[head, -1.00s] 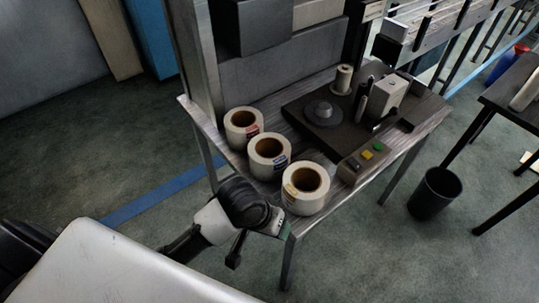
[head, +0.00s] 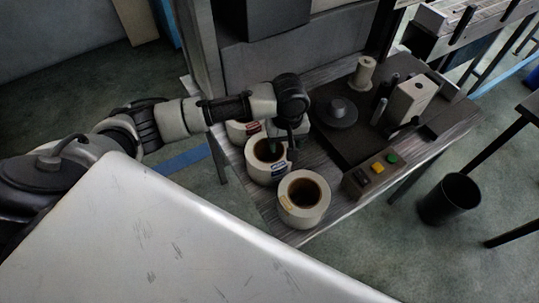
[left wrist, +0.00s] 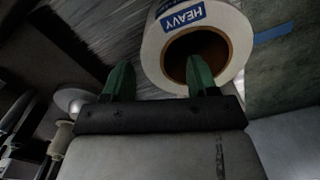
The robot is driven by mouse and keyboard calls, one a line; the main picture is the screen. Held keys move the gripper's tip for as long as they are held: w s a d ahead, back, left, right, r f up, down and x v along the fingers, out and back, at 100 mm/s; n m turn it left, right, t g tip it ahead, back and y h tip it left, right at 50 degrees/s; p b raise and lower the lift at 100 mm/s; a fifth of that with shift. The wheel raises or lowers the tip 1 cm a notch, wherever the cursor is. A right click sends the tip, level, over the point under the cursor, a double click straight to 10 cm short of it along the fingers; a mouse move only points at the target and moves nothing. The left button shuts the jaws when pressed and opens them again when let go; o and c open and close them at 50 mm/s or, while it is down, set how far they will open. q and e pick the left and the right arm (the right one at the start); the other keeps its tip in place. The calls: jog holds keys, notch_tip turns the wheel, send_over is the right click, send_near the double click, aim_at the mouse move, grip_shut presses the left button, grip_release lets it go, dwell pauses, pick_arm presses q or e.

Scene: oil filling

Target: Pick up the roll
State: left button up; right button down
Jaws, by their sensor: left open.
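Three white tape rolls with brown cores stand on the table in the head view. The middle roll (head: 256,170) has a blue label, the front roll (head: 303,214) a yellow one. The back roll (head: 236,132) has a red label and is partly hidden by my left arm. My left gripper (head: 284,150) is open over the middle roll's right side, pointing down. In the left wrist view my left gripper (left wrist: 159,68) has one green finger over the core opening of the roll labelled HEAVY (left wrist: 232,28) and the other outside its wall. Contact cannot be told. My right gripper is not in view.
A dark machine plate with a grey hub (head: 338,111) and spindle stands right of the rolls. A button box (head: 377,172) sits at the table's front edge. A black bin (head: 449,198) stands on the floor. A large grey panel stands behind the rolls.

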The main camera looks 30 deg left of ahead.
aim_at(286, 147)
pick_arm(q)
jog(key=shift+w+f, duration=0.3)
jog(key=shift+f, duration=0.55)
jog(key=f, duration=0.4)
jog(key=shift+w+f+p, duration=0.2)
jog(key=shift+w+p, duration=0.05)
jog(key=shift+p, duration=0.15)
jog(key=shift+f, duration=0.3)
jog(key=shift+c, duration=0.4)
jog(key=c, duration=1)
jog(key=shift+r, duration=0.1)
grip_shut()
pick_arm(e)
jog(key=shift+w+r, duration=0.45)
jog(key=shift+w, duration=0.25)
